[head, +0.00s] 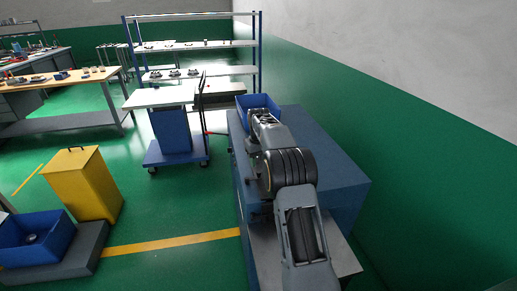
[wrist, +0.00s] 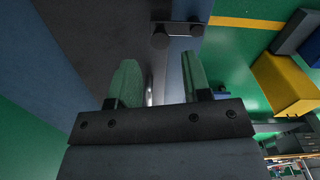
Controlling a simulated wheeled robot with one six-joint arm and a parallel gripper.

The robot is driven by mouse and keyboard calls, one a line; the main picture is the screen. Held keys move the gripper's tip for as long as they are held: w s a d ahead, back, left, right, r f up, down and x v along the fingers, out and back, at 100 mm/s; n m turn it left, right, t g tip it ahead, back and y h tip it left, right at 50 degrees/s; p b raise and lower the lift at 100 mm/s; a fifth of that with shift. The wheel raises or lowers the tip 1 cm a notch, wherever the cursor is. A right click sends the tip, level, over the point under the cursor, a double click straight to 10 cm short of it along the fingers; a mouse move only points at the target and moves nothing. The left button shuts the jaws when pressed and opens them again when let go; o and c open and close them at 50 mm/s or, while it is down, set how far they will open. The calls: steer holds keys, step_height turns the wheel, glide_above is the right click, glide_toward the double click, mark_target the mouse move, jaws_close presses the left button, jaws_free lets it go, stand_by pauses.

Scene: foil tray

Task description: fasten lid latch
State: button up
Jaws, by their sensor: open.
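In the wrist view my gripper (wrist: 158,78) is open, its two pale green fingers apart with nothing held between them. A dark bar with two round knobs (wrist: 178,28), which looks like the latch, sits ahead of the fingertips on the edge of the blue chest (wrist: 190,8). The bar is apart from the fingers in the picture. In the head view the blue chest (head: 335,172) lies under and beside my arm. My arm hides part of its near side, and I cannot make out the latch or my fingertips there.
A blue bin (head: 258,101) stands at the chest's far end. A blue cart (head: 172,130) stands beyond to the left. A yellow bin (head: 85,185) and a blue tray (head: 36,236) are at the left. A green wall (head: 420,170) closes the right. Green floor between is free.

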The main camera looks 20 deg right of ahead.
step_height(320, 180, up, 7)
steer(key=shift+r, duration=0.15)
stand_by(0.6)
steer(key=shift+m, duration=0.5)
steer(key=f, duration=0.4)
steer(key=shift+s+a+f, duration=0.1)
steer(key=shift+s+f, duration=0.1)
steer(key=shift+s, duration=0.05)
steer(key=s+a+r+t, duration=0.1)
steer(key=s+a, duration=0.3)
steer(key=s, duration=0.6)
steer(key=s+a+r+t, duration=0.2)
steer(key=s+a, duration=0.3)
steer(key=s, duration=0.6)
steer(key=s+a+r+t, duration=0.1)
steer(key=s+a, duration=0.3)
steer(key=s, duration=0.6)
steer(key=shift+s+a+r+n, duration=0.2)
steer(key=shift+s+n, duration=0.1)
steer(key=shift+n, duration=0.1)
